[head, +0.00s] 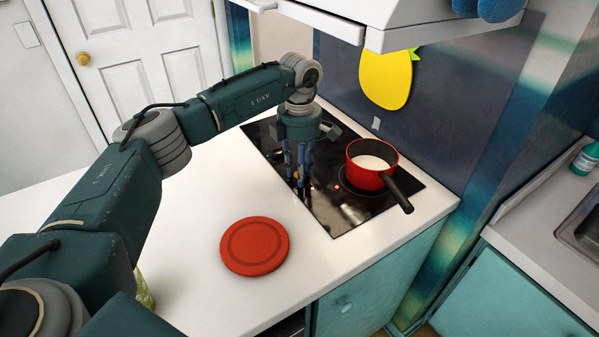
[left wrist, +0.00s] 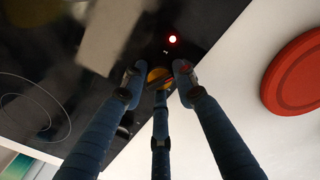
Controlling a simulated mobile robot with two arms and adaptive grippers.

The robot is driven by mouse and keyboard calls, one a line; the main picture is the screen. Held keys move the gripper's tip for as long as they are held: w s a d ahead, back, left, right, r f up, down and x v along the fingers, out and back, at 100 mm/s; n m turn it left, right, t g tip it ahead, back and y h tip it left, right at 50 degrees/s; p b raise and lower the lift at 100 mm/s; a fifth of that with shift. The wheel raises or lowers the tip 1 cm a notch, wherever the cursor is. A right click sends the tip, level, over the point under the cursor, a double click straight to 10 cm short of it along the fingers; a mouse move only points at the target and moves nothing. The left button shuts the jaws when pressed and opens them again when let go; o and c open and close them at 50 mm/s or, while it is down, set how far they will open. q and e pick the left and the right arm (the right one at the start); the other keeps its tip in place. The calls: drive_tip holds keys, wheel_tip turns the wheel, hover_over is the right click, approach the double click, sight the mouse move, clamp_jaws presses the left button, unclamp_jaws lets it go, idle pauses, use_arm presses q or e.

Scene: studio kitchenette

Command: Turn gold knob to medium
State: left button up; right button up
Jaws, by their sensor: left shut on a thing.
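The gold knob (left wrist: 157,74) shows in the left wrist view on the black cooktop, with a dark bar across its lower part. My left gripper (head: 299,178) points down over the cooktop. Its blue fingers are closed around the knob in the left wrist view (left wrist: 158,82), with fingertips on both sides of it. In the head view the fingers hide the knob. The black glass cooktop (head: 334,211) is set in the white counter. A small red light (left wrist: 172,39) glows just beyond the knob. I cannot read the knob's setting. My right gripper is not in view.
A red saucepan (head: 364,179) with white contents stands on the cooktop's right side, its black handle (head: 398,194) pointing toward the counter's front edge. A round red mat (head: 254,246) lies on the white counter. A range hood (head: 400,25) hangs above the cooktop.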

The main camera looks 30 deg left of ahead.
use_arm(q)
drive_tip(key=m, duration=0.4)
drive_tip(key=shift+w+r+m, duration=0.15)
drive_tip(key=shift+m, duration=0.25)
drive_tip(key=shift+b, duration=0.3)
drive_tip(key=o, duration=1.1)
drive_tip(key=shift+o, duration=0.3)
wheel_tip(320, 180, up, 7)
drive_tip(key=shift+r, duration=0.2)
